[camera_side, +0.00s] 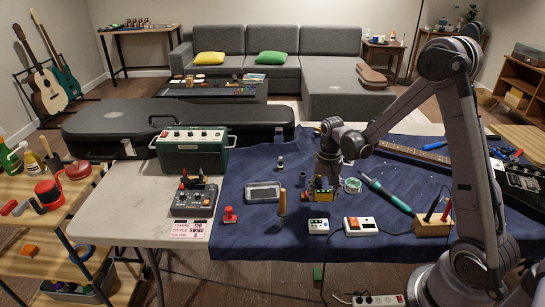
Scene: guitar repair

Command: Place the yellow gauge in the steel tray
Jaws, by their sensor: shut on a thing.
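My gripper (321,188) points down over the blue cloth, right of centre. It is shut on the yellow gauge (321,196), which shows as a small yellow patch between and below the fingers. Most of the gauge is hidden by the fingers. A shallow grey rectangular steel tray (262,192) lies on the cloth to the left of my gripper. No object is visible in it. The gauge is apart from the tray; its exact height above the cloth is hard to tell.
A wooden-handled tool (282,202) stands between tray and gripper. A white pedal (318,227) and a white-and-orange box (359,225) sit in front. A solder spool (352,185) and a teal iron (388,194) lie right. A red stamp-like object (229,214) sits left of the tray.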

